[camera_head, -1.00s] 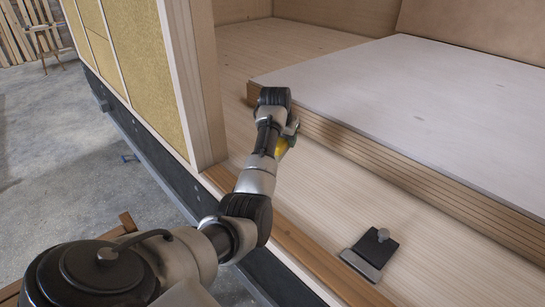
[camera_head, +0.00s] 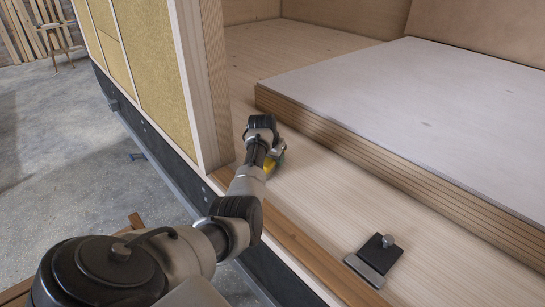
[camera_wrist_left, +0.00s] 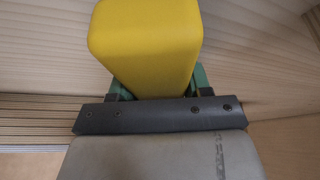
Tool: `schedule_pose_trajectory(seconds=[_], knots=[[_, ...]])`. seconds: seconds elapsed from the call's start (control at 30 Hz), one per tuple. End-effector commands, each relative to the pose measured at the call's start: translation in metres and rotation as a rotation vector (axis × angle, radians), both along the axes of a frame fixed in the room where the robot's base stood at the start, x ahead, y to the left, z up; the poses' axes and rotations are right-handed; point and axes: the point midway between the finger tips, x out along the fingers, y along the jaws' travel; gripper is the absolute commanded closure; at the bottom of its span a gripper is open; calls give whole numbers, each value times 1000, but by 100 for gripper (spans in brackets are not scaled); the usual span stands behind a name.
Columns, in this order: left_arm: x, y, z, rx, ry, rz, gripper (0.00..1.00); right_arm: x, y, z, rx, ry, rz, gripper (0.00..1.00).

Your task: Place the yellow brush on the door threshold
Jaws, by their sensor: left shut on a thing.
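My left gripper (camera_head: 275,158) is shut on the yellow brush (camera_head: 269,166), just inside the doorway over the pale wooden floor. In the left wrist view the yellow block of the brush (camera_wrist_left: 145,45) sits between the green fingers of the gripper (camera_wrist_left: 158,80). My wrist hides much of the brush in the head view, and I cannot tell whether it touches the floor. The door threshold (camera_head: 312,258) is the brown wooden strip along the floor's outer edge, nearer to me than the brush. My right gripper is not in view.
A dark flat tool (camera_head: 375,259) with a metal edge and a knob lies on the floor near the threshold. A stack of boards (camera_head: 420,110) rises behind the gripper. The door post (camera_head: 204,90) stands close on the left. The floor between tool and gripper is clear.

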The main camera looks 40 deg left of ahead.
Motion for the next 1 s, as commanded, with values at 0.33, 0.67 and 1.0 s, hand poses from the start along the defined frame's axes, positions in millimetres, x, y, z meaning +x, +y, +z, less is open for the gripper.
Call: schedule_pose_trajectory(seconds=[0.33, 0.67, 1.0], knots=[[0, 0, -3, 0, 0, 0, 26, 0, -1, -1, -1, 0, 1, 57], [-1, 0, 4, 1, -2, 0, 26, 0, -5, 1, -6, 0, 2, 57], [-23, -7, 59, 4, -4, 0, 26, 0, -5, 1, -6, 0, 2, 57]])
